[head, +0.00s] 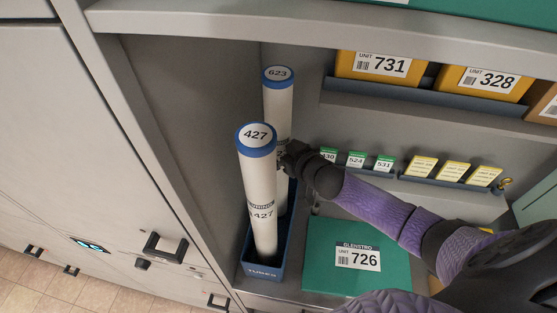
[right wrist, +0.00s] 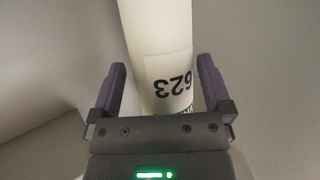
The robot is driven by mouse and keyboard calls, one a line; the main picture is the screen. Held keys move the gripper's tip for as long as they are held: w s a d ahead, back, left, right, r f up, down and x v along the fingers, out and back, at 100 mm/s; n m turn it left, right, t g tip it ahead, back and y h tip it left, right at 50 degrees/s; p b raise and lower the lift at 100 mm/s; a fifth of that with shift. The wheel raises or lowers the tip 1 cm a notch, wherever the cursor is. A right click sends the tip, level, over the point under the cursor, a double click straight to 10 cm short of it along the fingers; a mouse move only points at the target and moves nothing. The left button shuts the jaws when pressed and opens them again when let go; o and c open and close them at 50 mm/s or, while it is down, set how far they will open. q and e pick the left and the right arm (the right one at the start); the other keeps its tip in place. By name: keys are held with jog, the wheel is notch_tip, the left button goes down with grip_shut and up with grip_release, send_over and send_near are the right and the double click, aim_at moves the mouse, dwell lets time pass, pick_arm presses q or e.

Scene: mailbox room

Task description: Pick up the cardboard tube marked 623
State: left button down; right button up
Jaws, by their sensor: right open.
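The cardboard tube marked 623 (head: 278,100) is white with a blue cap and stands upright behind the tube marked 427 (head: 258,190). Both stand in a blue holder labelled TUBES (head: 262,272). My right gripper (head: 288,156) is at the right side of tube 623, partly hidden in the head view. In the right wrist view, tube 623 (right wrist: 160,45) runs between the two spread fingers of the right gripper (right wrist: 162,85), and its 623 label faces the camera upside down. The gripper is open. My left gripper is not in view.
A green box marked 726 (head: 325,270) lies right of the holder, below my right arm. Small green and yellow cards (head: 424,167) stand in racks behind the arm. Yellow bins (head: 380,66) sit on a shelf above. A grey cabinet wall (head: 170,110) is close on the left.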

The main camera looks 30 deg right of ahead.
jog(key=shift+x, duration=0.9)
jog(key=shift+s, duration=0.1)
jog(key=shift+c, duration=1.3)
grip_shut()
